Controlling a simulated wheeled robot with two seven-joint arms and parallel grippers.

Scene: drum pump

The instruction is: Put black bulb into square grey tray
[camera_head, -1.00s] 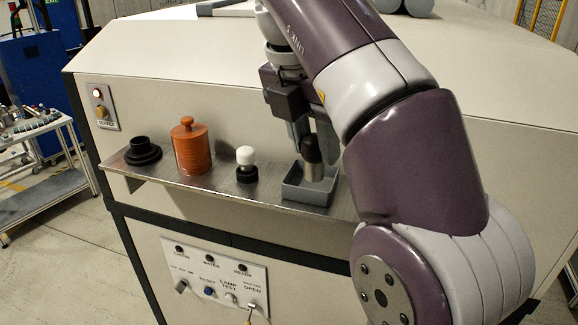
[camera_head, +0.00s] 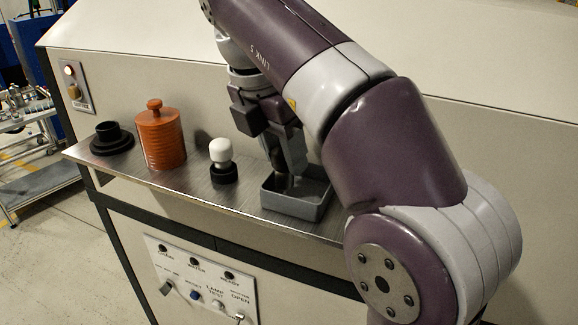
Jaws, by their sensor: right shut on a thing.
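The black bulb (camera_head: 281,158) is a dark head on a grey base, partly hidden by my fingers. It is upright in the left part of the square grey tray (camera_head: 308,211), with its lower end inside the walls. I cannot tell whether it touches the tray floor. My right gripper (camera_head: 284,158) points down over the tray and is shut on the black bulb. My right arm hides part of the tray's right side. My left gripper is out of view.
A metal shelf (camera_head: 190,180) carries the tray, a white bulb (camera_head: 220,152) in a black holder, an orange lidded canister (camera_head: 161,136) and a black flanged part (camera_head: 110,138). The panel with switches (camera_head: 201,282) is below the shelf. The machine wall rises behind.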

